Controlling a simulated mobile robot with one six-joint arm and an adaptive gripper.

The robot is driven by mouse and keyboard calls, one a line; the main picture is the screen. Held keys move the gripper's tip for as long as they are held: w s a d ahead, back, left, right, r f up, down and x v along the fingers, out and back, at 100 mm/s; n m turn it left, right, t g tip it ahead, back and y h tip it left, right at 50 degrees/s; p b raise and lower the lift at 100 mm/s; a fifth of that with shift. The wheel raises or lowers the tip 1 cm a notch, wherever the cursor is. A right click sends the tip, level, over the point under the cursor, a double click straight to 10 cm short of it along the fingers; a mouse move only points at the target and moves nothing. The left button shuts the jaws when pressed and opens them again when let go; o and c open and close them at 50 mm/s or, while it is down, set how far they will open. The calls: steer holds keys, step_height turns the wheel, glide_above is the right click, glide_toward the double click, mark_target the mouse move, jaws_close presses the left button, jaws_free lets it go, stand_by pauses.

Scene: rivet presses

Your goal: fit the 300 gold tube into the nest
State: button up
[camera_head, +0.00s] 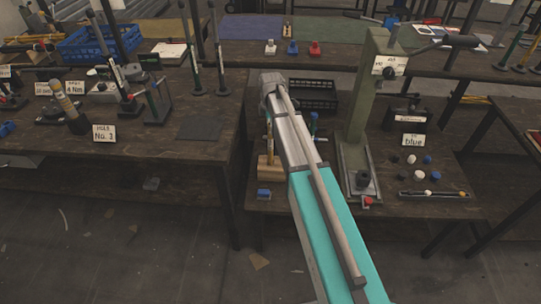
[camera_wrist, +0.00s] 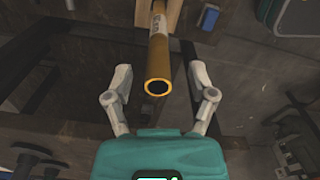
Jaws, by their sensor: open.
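A gold tube (camera_wrist: 158,45) with a printed label shows in the wrist view. Its open end points toward the camera, and its other end meets a pale wooden block (camera_wrist: 174,14). My gripper (camera_wrist: 160,72) is open, with one finger on each side of the tube's near end. Neither finger visibly touches it; I cannot tell the depth. In the head view, the wooden block (camera_head: 268,166) stands on the bench left of my arm, with part of a gold tube (camera_head: 269,128) above it. My gripper is hidden there. I cannot tell which fixture is the nest.
A green press (camera_head: 359,105) with a base fixture (camera_head: 363,182) stands right of my arm. Small caps, a tray (camera_head: 434,194) and a "blue" card (camera_head: 413,141) lie beyond. On the left bench, a tan tube (camera_head: 64,98) stands behind a "No. 3" card (camera_head: 104,134).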

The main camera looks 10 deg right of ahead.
steer(key=shift+f+b, duration=1.65)
steer(key=shift+f, duration=0.3)
jaws_close()
